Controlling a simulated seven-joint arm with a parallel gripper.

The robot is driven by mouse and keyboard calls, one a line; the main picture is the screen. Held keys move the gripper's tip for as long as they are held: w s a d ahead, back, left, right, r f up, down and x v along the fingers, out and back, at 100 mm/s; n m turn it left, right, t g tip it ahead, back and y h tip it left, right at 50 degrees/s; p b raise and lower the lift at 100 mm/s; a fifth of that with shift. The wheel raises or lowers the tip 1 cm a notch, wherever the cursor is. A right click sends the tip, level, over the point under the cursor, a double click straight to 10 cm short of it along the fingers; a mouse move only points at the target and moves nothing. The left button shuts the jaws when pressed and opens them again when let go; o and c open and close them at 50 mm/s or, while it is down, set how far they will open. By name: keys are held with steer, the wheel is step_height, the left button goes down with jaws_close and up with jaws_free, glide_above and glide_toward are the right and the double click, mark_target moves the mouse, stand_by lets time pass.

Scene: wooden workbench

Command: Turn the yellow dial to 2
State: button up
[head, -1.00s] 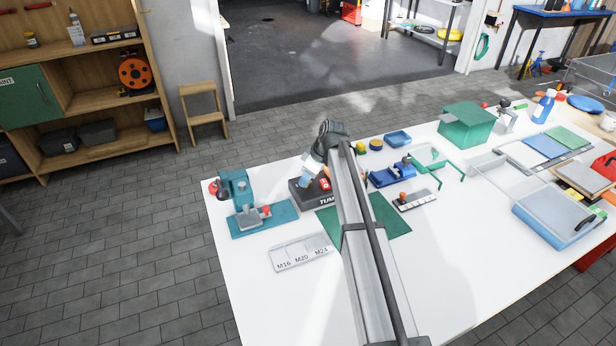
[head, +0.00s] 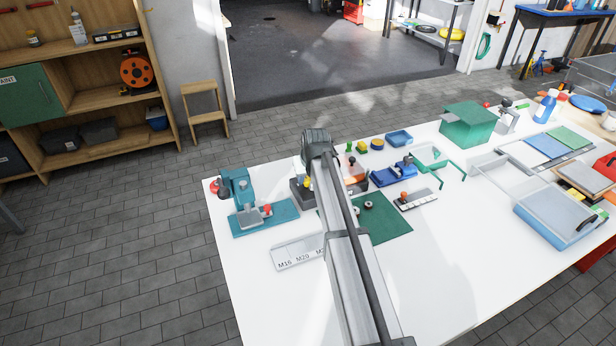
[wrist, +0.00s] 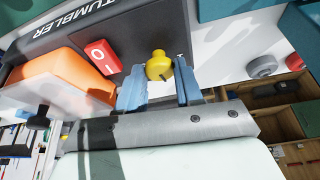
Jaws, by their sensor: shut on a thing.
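The yellow dial (wrist: 158,64) sits on the dark face of the TUMBLER box (wrist: 125,30) in the wrist view. My gripper (wrist: 159,82) has its two blue fingers on either side of the dial and is shut on it. A short dark mark shows on the dial, and a small pale mark on the panel beside it is too small to read. A red switch (wrist: 101,56) is on the same panel. In the head view my arm hides most of the box (head: 301,194) and the fingers.
An orange part (wrist: 65,72) behind a clear cover is close to my gripper in the wrist view. In the head view, a teal machine (head: 262,217) stands left of the box. A green mat (head: 390,228) and a labelled tray (head: 290,255) lie in front.

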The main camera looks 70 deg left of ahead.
steer(key=shift+m, duration=0.6)
steer(key=shift+t, duration=0.3)
steer(key=o, duration=1)
steer(key=shift+o, duration=0.2)
steer(key=shift+r, duration=0.1)
steer(key=v, duration=1.3)
steer(key=shift+r, duration=0.35)
